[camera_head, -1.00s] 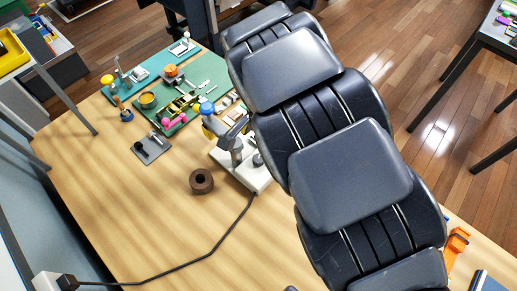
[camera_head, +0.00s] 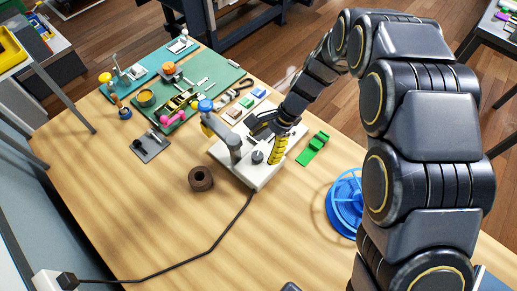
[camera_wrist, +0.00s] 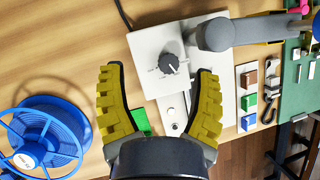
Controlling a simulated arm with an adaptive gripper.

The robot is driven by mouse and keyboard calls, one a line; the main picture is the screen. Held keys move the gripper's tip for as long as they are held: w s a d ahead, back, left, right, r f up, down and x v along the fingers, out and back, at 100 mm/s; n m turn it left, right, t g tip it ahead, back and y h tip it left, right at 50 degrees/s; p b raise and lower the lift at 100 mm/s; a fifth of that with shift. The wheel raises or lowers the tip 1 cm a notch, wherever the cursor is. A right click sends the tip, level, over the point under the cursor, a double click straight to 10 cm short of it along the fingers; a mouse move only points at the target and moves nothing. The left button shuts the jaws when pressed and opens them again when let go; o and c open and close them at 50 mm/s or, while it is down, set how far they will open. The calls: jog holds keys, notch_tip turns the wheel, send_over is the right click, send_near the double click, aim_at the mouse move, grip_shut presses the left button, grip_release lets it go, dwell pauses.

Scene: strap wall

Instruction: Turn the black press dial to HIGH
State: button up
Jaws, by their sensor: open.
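The black press dial (camera_head: 258,156) sits on the white base of the press (camera_head: 222,152), beside its grey arm. In the wrist view the dial (camera_wrist: 168,63) lies ahead, between and slightly beyond my fingertips, and is not touched. A pale pointer line shows on it, with small marks around it; their lettering is too small to read. My gripper (camera_wrist: 160,72) is open and empty, with a ridged yellow finger on each side. In the head view my gripper (camera_head: 265,137) hangs over the right part of the press base.
A blue spool (camera_head: 346,204) and a green piece (camera_head: 313,149) lie to the right of the press. A brown roll (camera_head: 201,179) and a black cable (camera_head: 221,234) are in front. Coloured blocks (camera_head: 246,101) and a green mat (camera_head: 213,75) lie behind.

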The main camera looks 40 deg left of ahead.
aim_at(259, 156)
jog(key=w+d+f+m+y, duration=0.1)
jog(key=m+y, duration=0.2)
jog(key=w+d+f+m+y, duration=0.1)
jog(key=d+f+m+y, duration=0.1)
jog(key=m+y, duration=0.1)
jog(key=w+d+f+m+g+y, duration=0.1)
jog(key=f+m+y, duration=0.1)
jog(key=m+y, duration=0.1)
jog(key=shift+w+d+y, duration=0.15)
jog(key=shift+d+y, duration=0.05)
jog(key=shift+y, duration=0.1)
jog(key=shift+a, duration=0.1)
jog(key=x, duration=0.7)
jog(key=shift+a, duration=0.2)
grip_shut()
